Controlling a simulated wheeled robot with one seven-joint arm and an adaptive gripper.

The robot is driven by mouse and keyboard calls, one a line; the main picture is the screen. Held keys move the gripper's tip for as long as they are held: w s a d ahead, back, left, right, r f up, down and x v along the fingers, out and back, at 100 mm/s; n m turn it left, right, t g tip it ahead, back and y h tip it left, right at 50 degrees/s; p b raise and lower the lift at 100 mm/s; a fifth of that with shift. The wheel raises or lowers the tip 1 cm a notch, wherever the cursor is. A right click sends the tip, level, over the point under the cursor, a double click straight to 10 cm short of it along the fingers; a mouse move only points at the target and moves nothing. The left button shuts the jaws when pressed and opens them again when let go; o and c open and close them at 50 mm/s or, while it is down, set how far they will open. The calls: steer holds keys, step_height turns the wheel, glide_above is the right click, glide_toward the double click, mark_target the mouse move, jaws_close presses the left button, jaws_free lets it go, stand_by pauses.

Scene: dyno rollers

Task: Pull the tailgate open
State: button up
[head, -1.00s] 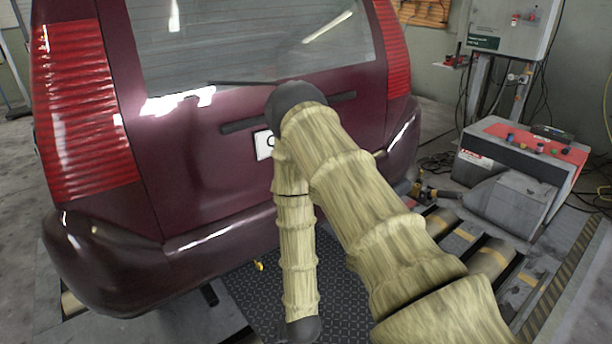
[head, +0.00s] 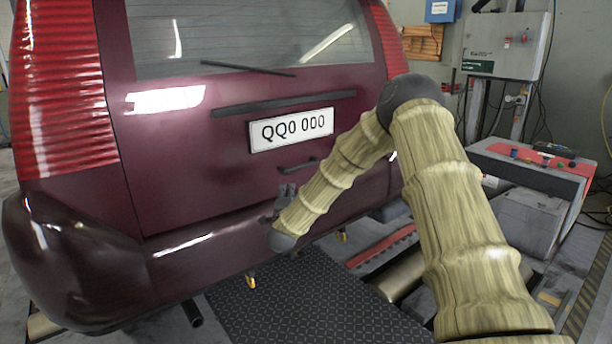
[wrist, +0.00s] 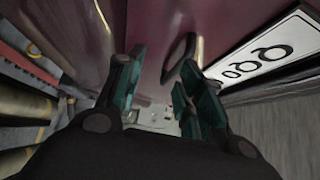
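The maroon tailgate (head: 190,150) is shut on the back of the car in the head view. Its dark handle (head: 298,165) sits below the white number plate (head: 291,130). My gripper (head: 287,190) is just below the handle, near the lower edge of the tailgate. In the wrist view my gripper (wrist: 157,76) is open, with its fingers apart and nothing between them. The handle (wrist: 180,58) shows beyond the right finger, and the number plate (wrist: 258,60) is to its right. I cannot tell whether a finger touches the tailgate.
The dark bumper (head: 190,258) runs under the tailgate. A wiper (head: 247,68) crosses the rear window. A grey and red machine (head: 535,185) stands at the right, near floor rollers (head: 403,275). A dark textured floor plate (head: 300,300) lies behind the car.

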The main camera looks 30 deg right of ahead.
mark_target(302, 168)
steer(key=w+d+r+m+b, duration=0.1)
steer(key=w+d, duration=0.2)
steer(key=w+d+r+m+h+b, duration=0.1)
steer(key=w+d+r, duration=0.1)
steer(key=d, duration=0.2)
steer(key=w+d+r+m+h+b, duration=0.1)
steer(key=w+d+r, duration=0.1)
steer(key=w+d, duration=0.1)
steer(key=shift+w+d+b, duration=0.3)
steer(key=shift+d+b, duration=0.1)
steer(key=shift+d, duration=0.3)
jaws_close()
